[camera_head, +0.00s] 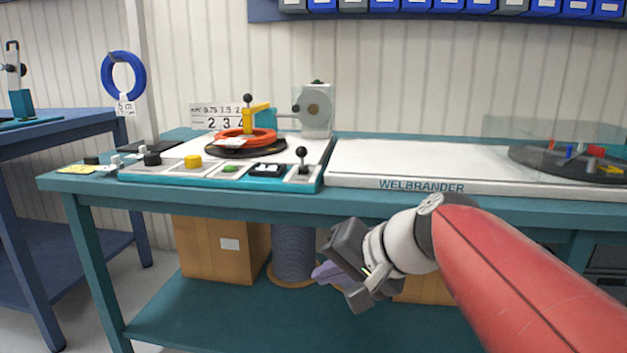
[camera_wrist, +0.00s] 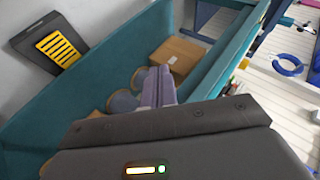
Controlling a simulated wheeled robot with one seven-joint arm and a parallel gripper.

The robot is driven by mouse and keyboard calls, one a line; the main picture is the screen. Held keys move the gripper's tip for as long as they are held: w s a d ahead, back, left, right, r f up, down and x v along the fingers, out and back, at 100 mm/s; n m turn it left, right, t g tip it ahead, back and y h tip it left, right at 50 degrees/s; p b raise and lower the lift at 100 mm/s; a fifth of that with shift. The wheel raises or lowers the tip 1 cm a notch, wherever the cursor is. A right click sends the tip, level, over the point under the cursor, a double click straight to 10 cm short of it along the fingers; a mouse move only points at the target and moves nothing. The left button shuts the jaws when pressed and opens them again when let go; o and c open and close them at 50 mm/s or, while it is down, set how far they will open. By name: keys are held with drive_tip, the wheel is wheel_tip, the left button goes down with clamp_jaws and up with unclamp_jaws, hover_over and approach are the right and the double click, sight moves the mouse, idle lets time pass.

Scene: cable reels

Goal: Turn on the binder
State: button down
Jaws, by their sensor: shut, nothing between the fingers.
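The binder, a teal-edged machine with a white top, stands on the left half of the workbench (camera_head: 420,205). Its front control panel (camera_head: 210,176) carries a yellow button (camera_head: 193,161), a green button (camera_head: 229,168), a black switch (camera_head: 267,170), a black-knobbed lever (camera_head: 302,160) and a black knob (camera_head: 152,158). An orange cable coil (camera_head: 245,136) lies on its dark turntable (camera_head: 230,151). Which control switches it on is not legible. My gripper (camera_head: 325,272) is shut and empty, below the bench top and in front of it. Its purple fingers (camera_wrist: 158,87) also show in the wrist view.
A cardboard box (camera_head: 215,250) and a grey reel (camera_head: 294,253) sit on the lower shelf behind my gripper. The bench front edge lies between my gripper and the panel. A dark turntable (camera_head: 525,160) with a clear cover is at the right.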

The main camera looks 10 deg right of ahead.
sight(306, 152)
drive_tip(key=w+d+r+m+t+y+b, duration=0.4)
drive_tip(key=w+d+r+t+b, duration=0.3)
drive_tip(key=w+d+r, duration=0.3)
drive_tip(key=w+d+m, duration=0.1)
drive_tip(key=w, duration=0.1)
drive_tip(key=shift+w+d+r+t, duration=0.2)
drive_tip(key=shift+w+t, duration=0.1)
drive_tip(key=x, duration=1.4)
drive_tip(key=shift+p, duration=0.3)
drive_tip(key=shift+w+r+p, duration=0.1)
drive_tip(key=shift+r+p, duration=0.05)
drive_tip(key=shift+p, duration=0.35)
drive_tip(key=shift+h+p, duration=0.3)
